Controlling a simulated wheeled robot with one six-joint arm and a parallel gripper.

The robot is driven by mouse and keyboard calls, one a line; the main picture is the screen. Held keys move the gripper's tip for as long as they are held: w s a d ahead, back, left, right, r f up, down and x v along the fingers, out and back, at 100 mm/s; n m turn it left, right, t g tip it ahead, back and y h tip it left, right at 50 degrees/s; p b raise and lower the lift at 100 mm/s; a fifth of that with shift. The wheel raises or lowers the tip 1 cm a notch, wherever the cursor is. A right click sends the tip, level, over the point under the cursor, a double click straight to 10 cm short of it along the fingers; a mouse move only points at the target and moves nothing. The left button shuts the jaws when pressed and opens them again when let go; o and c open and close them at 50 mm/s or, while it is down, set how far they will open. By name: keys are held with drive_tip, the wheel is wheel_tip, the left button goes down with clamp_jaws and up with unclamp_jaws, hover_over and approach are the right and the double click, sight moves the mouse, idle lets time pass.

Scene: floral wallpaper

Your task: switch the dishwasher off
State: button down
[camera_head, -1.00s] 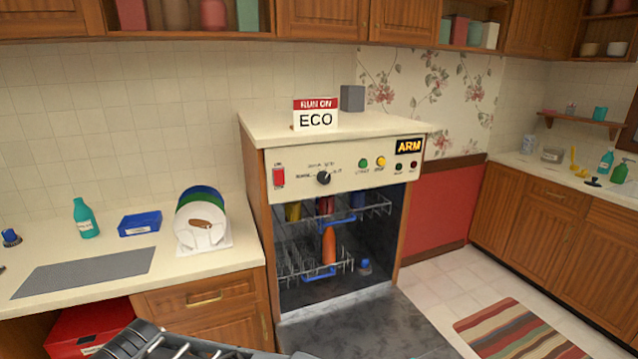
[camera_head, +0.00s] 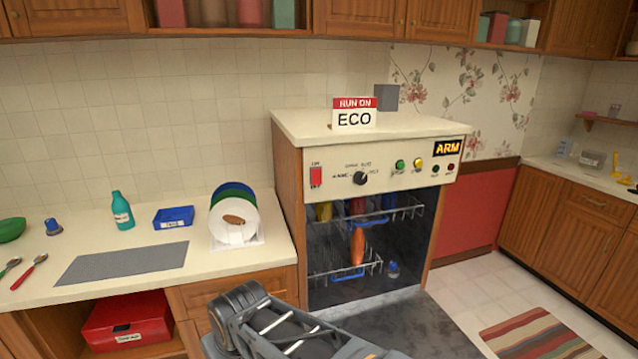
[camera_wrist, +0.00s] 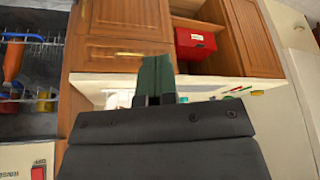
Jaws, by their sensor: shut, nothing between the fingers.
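The dishwasher (camera_head: 377,192) has its door down and its racks showing inside. Its cream panel bears a red rocker switch (camera_head: 316,178) at the left, a black dial (camera_head: 360,178), a green button (camera_head: 400,165) and a yellow button (camera_head: 418,164). The switch's small lettering is too blurred to read surely. In the wrist view, the red switch (camera_wrist: 38,170) shows at the bottom left corner. My gripper (camera_wrist: 156,65) is shut and empty, with its fingers pointing at the counter and cabinets, apart from the panel. My arm shows low in the head view; the fingertips are not visible there.
Plates in a rack (camera_head: 234,215), a blue tray (camera_head: 174,217) and a teal bottle (camera_head: 122,210) stand on the left counter. The open door (camera_head: 400,325) covers floor in front.

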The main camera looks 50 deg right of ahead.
drive_tip(key=w+d+r+m+t+h+p, duration=0.25)
drive_tip(key=w+d+r+t, duration=0.25)
drive_tip(key=w+d, duration=0.45)
drive_tip(key=m+h+p, duration=0.3)
drive_tip(key=m+h, duration=0.9)
drive_tip(key=h, duration=0.6)
approach(316, 177)
drive_tip(key=s+d+r, duration=0.2)
drive_tip(key=s+r, duration=0.3)
drive_tip(key=s, duration=0.3)
drive_tip(key=shift+w+f+n+y, duration=0.2)
drive_tip(key=shift+w+n+y, duration=0.05)
drive_tip(key=shift+w, duration=0.1)
drive_tip(key=shift+w+d+f, duration=0.25)
drive_tip(key=shift+w+d, duration=0.45)
drive_tip(key=shift+w, duration=0.55)
drive_tip(key=shift+w+d+f, duration=0.3)
drive_tip(key=shift+w+d, duration=0.35)
drive_tip(key=shift+w, duration=0.6)
drive_tip(key=shift+w+d+f, duration=0.25)
drive_tip(key=shift+w+d, duration=0.45)
drive_tip(key=shift+w, duration=0.55)
